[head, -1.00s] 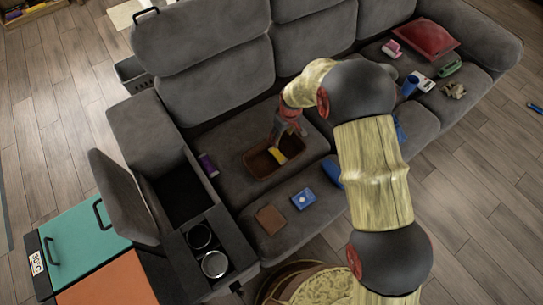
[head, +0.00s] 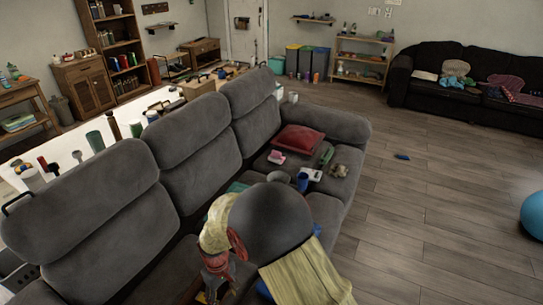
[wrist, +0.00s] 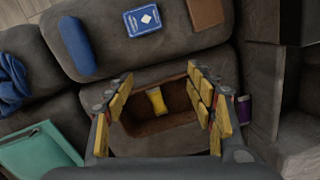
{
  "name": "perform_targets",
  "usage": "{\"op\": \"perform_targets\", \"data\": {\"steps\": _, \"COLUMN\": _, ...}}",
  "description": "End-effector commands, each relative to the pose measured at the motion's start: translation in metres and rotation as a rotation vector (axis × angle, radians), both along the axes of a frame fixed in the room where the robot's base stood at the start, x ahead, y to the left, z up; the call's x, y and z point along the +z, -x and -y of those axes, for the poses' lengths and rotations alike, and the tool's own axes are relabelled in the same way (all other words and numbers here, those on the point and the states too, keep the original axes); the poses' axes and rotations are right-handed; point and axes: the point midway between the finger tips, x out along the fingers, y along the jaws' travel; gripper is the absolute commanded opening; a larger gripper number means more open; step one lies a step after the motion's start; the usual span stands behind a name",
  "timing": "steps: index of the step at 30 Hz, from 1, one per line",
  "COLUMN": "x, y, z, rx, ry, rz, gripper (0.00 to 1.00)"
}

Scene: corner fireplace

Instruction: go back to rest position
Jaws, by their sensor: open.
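My gripper (wrist: 160,84) is open in the wrist view, its yellow-padded fingers apart with nothing between them. Beyond and below the fingers, a brown tray (wrist: 180,117) lies on the grey sofa seat. A small yellow object (wrist: 157,101) lies in the tray, apart from the fingers. In the head view my gripper (head: 213,290) is at the bottom edge, over the sofa, and mostly cut off. My arm hides part of the seat there.
The grey sofa (head: 185,135) bears a red cushion (head: 298,139) and small items. In the wrist view are a blue case (wrist: 77,46), blue box (wrist: 143,19), brown square (wrist: 205,12) and teal clipboard (wrist: 40,153). Open floor (head: 430,200) lies right of the sofa.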

Motion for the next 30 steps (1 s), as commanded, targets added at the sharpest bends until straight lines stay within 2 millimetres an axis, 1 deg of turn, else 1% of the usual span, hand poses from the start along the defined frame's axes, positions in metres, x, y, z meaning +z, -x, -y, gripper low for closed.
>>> {"op": "perform_targets", "data": {"steps": 1, "x": 0.016, "y": 0.002, "z": 0.012, "rx": -0.027, "ry": 0.003, "rz": 0.002, "gripper": 0.55}}
{"op": "perform_targets", "data": {"steps": 5, "x": 0.061, "y": 0.01, "z": 0.045, "rx": -0.108, "ry": 0.011, "rz": 0.007, "gripper": 0.55}}
{"op": "perform_targets", "data": {"steps": 9, "x": 0.114, "y": 0.021, "z": 0.087, "rx": -0.207, "ry": 0.013, "rz": 0.026, "gripper": 0.55}}
{"op": "perform_targets", "data": {"steps": 15, "x": 0.179, "y": 0.042, "z": 0.147, "rx": -0.343, "ry": -0.001, "rz": 0.071, "gripper": 0.55}}
{"op": "perform_targets", "data": {"steps": 21, "x": 0.232, "y": 0.071, "z": 0.203, "rx": -0.469, "ry": -0.025, "rz": 0.134, "gripper": 0.55}}
{"op": "perform_targets", "data": {"steps": 24, "x": 0.254, "y": 0.086, "z": 0.229, "rx": -0.529, "ry": -0.042, "rz": 0.174, "gripper": 0.55}}
{"op": "perform_targets", "data": {"steps": 30, "x": 0.29, "y": 0.118, "z": 0.274, "rx": -0.633, "ry": -0.081, "rz": 0.273, "gripper": 0.55}}
